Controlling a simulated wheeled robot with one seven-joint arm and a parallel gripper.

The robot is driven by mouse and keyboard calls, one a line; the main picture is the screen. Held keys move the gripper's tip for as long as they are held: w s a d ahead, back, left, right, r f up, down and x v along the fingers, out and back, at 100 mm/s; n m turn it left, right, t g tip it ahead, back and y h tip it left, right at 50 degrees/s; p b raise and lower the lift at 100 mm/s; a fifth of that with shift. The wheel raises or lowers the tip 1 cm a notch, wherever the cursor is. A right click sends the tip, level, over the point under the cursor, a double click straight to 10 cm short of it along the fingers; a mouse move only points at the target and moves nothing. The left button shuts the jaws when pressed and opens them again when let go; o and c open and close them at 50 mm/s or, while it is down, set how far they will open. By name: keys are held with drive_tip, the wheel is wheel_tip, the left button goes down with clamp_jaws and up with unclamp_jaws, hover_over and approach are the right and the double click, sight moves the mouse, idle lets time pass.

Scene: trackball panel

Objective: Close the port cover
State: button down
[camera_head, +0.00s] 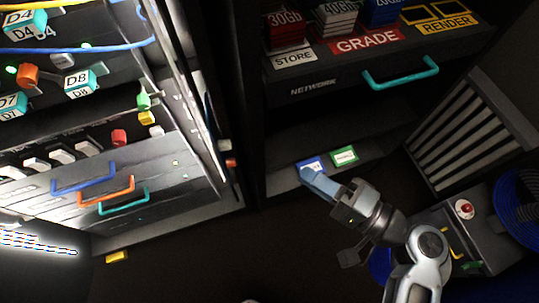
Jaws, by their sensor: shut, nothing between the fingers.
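My gripper (308,174) is in the middle of the head view, with its light-blue fingers together and nothing visible between them. Its tips are at the front of the low dark ledge (283,180) of the right cabinet, overlapping the lower edge of a small blue label (314,163). I cannot tell whether they touch it. A green label (344,156) is just right of the blue one. I cannot pick out a port cover for certain; it may be hidden or too small to tell.
The left rack (150,205) holds cables, colored plugs and blue, orange and teal handles (123,201). Above the ledge is a drawer with a teal handle (402,80). A slatted crate (470,135) and a box with a red button (464,208) stand at right. The floor in front is mostly clear.

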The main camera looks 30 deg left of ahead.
drive_tip(key=r, duration=0.1)
approach(226, 146)
drive_tip(key=w+a+f, duration=0.1)
drive_tip(key=w+a, duration=0.2)
drive_tip(key=a, duration=0.2)
drive_tip(key=shift+s+a+f+g+y, duration=0.1)
drive_tip(key=shift+s+a+g+y, duration=0.2)
drive_tip(key=shift+a, duration=0.1)
drive_tip(key=shift+s, duration=0.1)
drive_tip(key=shift+s+t, duration=0.2)
drive_tip(key=shift+t, duration=0.3)
